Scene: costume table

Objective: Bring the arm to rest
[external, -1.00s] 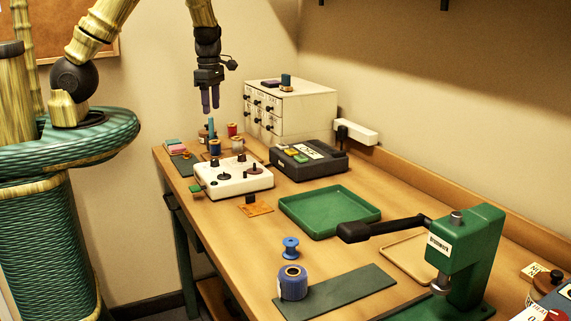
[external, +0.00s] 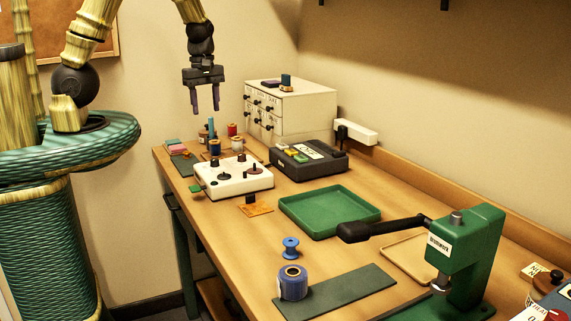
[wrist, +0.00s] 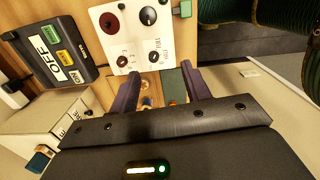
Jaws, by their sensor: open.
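My gripper (external: 205,105) hangs in the air above the far left end of the wooden table (external: 262,240), fingers pointing down. Its two fingers are spread apart with nothing between them. In the wrist view the gripper (wrist: 163,88) also shows open, its dark purple fingers on either side of thread spools (wrist: 150,100) that lie well below. My arm reaches from the green column at the left of the external view.
Below stand the thread spools (external: 237,144), a white control box (external: 235,177) and a dark button box (external: 308,161). A white drawer cabinet (external: 290,110) stands behind. Nearer are a green tray (external: 328,211), blue spools (external: 291,248) and a green press (external: 475,245). Air around my gripper is free.

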